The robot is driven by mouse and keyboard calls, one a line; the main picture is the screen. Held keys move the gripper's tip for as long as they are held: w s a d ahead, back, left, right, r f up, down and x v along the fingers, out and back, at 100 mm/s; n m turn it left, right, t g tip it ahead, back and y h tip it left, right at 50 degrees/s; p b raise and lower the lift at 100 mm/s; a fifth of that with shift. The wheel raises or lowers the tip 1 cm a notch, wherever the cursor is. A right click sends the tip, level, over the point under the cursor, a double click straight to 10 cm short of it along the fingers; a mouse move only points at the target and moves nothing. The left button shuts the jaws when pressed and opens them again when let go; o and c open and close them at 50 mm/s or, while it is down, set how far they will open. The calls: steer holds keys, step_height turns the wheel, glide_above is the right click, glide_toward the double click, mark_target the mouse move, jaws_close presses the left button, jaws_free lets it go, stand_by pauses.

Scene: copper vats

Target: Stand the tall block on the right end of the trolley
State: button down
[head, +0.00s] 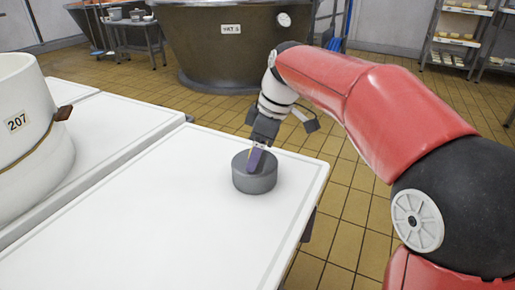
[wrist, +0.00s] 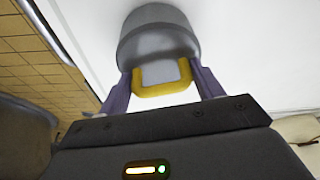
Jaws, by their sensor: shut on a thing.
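My gripper (head: 256,160) points down at the white work surface (head: 150,225), close to its far right corner. In the wrist view its two purple fingers (wrist: 162,82) are shut on the yellow-edged grip (wrist: 163,91) of a grey round weight (head: 254,183). The weight's grey body also shows in the wrist view (wrist: 155,40). It is upright, at or just above the surface; I cannot tell whether it touches. I see no tall block, and no trolley that I can make out for certain.
A white tub marked 207 (head: 22,135) with a brown strap stands at the left. A large dark vat (head: 225,50) is behind the work surface. Racks (head: 456,35) stand at the back right. The middle of the white surface is clear; tiled floor lies beyond its right edge.

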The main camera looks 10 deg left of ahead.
stand_by(0.3)
steer(key=shift+c, duration=2.2)
jaws_free()
steer(key=shift+o, duration=1.2)
steer(key=shift+f, duration=0.15)
step_height(320, 180, up, 7)
steer(key=p, duration=0.6)
